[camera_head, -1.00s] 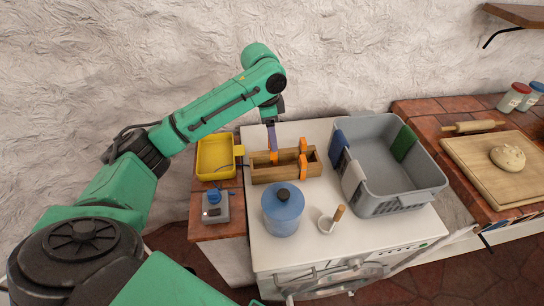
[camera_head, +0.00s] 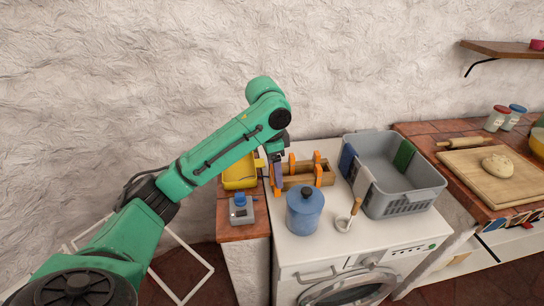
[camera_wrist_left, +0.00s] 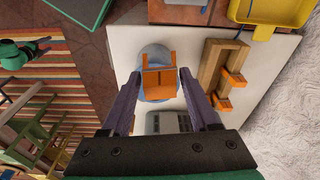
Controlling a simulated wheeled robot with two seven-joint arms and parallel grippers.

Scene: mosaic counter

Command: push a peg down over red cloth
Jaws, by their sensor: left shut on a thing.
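My left gripper (camera_head: 278,184) points down at the left end of the wooden box (camera_head: 328,180). In the left wrist view its purple fingers (camera_wrist_left: 159,82) are shut on an orange peg (camera_wrist_left: 158,77), held in front of the blue canister's lid area. Other orange pegs (camera_head: 317,158) sit on the wooden box; two show there in the wrist view (camera_wrist_left: 236,78). I see no red cloth. A blue cloth (camera_head: 347,159), a whitish cloth (camera_head: 361,178) and a green cloth (camera_head: 404,155) hang over the rim of the grey basket (camera_head: 428,183). My right gripper is not in view.
A yellow bin (camera_head: 238,176) and a grey device (camera_head: 241,212) are at the left.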

